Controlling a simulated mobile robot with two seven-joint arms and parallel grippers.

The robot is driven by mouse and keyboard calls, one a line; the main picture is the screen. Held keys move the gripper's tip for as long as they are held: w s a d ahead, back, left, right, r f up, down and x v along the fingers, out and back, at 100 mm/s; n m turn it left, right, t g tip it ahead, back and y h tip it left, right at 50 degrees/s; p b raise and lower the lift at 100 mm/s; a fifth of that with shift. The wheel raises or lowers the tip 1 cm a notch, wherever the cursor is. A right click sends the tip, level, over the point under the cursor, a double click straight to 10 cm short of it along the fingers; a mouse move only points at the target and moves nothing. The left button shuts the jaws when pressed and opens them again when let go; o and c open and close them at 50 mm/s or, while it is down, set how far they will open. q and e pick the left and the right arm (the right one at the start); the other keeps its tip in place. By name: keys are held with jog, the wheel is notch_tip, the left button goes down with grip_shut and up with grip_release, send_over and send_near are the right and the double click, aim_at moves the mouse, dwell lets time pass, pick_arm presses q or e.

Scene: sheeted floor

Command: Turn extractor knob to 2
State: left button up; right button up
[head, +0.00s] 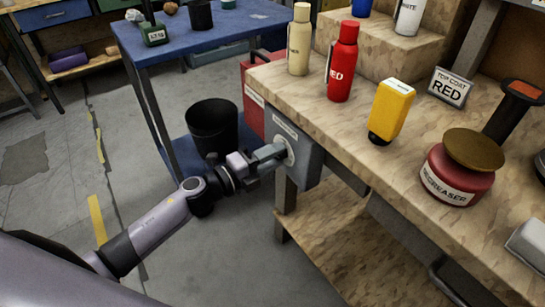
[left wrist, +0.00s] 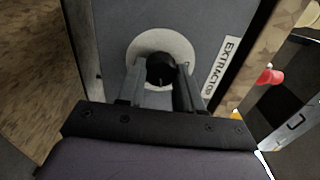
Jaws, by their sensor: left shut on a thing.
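The extractor box (head: 308,163) is a grey box on the end of the wooden workbench. In the left wrist view its grey face (left wrist: 205,30) carries a white label reading "EXTRACTOR". The black knob (left wrist: 160,70) sits on a pale round dial (left wrist: 147,44) on that face. My left gripper (head: 278,153) reaches the dial from the left, and its fingers (left wrist: 160,88) are shut on the knob, one on each side. The dial's numbers and the knob's setting cannot be read. My right gripper is not in view.
The workbench (head: 340,112) holds a cream bottle (head: 299,45), a red bottle (head: 342,65), a yellow container (head: 391,108) and a degreaser pot (head: 452,176). A black bin (head: 212,127) stands near a blue table (head: 190,32). Floor beside my left arm is clear.

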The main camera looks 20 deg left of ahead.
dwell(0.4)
pick_arm(q)
jog(key=o, duration=1)
jog(key=shift+o, duration=0.2)
jog(key=v, duration=0.7)
jog(key=shift+s+a, duration=0.1)
jog(key=shift+s, duration=0.1)
